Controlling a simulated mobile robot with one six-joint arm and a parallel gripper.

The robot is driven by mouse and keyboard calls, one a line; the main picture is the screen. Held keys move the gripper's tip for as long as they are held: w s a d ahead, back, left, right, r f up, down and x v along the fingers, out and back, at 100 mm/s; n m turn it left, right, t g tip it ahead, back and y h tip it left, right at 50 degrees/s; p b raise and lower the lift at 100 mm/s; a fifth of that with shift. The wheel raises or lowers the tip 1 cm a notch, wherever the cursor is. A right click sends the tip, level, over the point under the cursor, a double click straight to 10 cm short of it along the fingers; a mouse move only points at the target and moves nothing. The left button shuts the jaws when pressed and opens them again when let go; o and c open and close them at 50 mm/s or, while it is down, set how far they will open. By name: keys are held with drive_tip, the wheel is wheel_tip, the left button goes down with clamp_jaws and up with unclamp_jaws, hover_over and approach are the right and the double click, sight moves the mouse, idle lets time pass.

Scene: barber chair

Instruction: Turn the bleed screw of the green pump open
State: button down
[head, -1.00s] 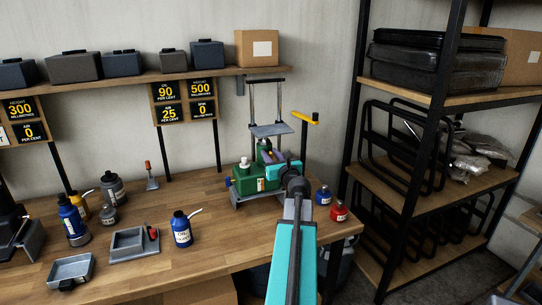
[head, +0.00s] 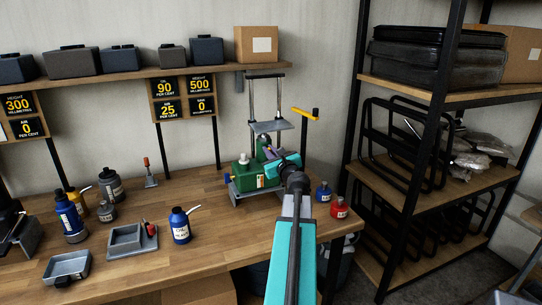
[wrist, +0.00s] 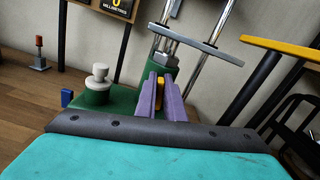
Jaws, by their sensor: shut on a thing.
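The green pump (head: 243,182) stands on a grey base near the right end of the workbench. In the wrist view its green body (wrist: 122,103) lies beyond my gripper (wrist: 162,88). The two purple fingers are shut on a small yellow-orange piece (wrist: 159,94), apparently the bleed screw; the fingers hide most of it. In the head view my gripper (head: 268,152) is tilted against the pump's top right, and the screw cannot be made out there. A pale stepped cap (wrist: 97,78) stands on the pump, left of the fingers.
A lift frame with a grey plate (head: 270,126) rises behind the pump. A yellow handle (head: 300,114) stands to its right. Blue (head: 323,192) and red (head: 339,208) bottles stand close on the right. The bench left of the pump is clear up to an oil can (head: 180,226).

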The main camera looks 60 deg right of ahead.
drive_tip(key=n+b, duration=0.4)
drive_tip(key=shift+a+f+b, duration=0.15)
drive_tip(key=shift+f+b, duration=0.15)
drive_tip(key=shift+f, duration=0.05)
drive_tip(key=n+b, duration=0.3)
drive_tip(key=b, duration=0.1)
drive_tip(key=shift+w+a+f+n, duration=0.1)
drive_tip(key=shift+f+n, duration=0.05)
drive_tip(key=shift+n, duration=0.25)
drive_tip(key=n+b, duration=0.3)
drive_tip(key=b, duration=0.1)
drive_tip(key=n+b, duration=0.2)
drive_tip(key=shift+w+a+f+n, duration=0.1)
drive_tip(key=shift+f+n, duration=0.15)
drive_tip(key=shift+n, duration=0.05)
drive_tip(key=shift+n+b, duration=1)
drive_tip(key=shift+b, duration=0.05)
drive_tip(key=shift+r, duration=0.1)
drive_tip(key=c, duration=1.9)
unclamp_jaws()
drive_tip(key=shift+o, duration=0.2)
drive_tip(key=shift+a+r, duration=0.1)
